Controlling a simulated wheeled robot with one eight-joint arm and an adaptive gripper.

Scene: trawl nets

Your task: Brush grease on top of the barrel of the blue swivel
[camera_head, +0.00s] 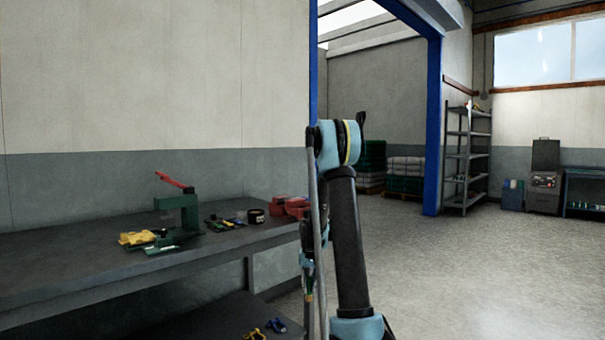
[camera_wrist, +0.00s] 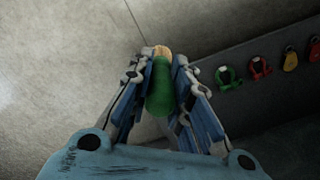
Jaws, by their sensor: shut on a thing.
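My gripper (camera_wrist: 160,75) is shut on a brush with a green handle (camera_wrist: 160,92). The brush's tan tip (camera_wrist: 162,51) sticks out beyond the fingers, over the pale floor. In the head view my gripper (camera_head: 308,285) hangs beside the bench's right end, partly hidden by my arm. A small blue thing (camera_head: 277,325) lies on the lower shelf next to a yellow one. It may be the blue swivel, but its shape and barrel are too small to tell. A dark round tin (camera_head: 256,216) stands on the bench top; its contents are not visible.
In the wrist view, green (camera_wrist: 224,77), red (camera_wrist: 260,68) and yellow (camera_wrist: 290,60) fittings line a dark surface. Floor is open at right.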

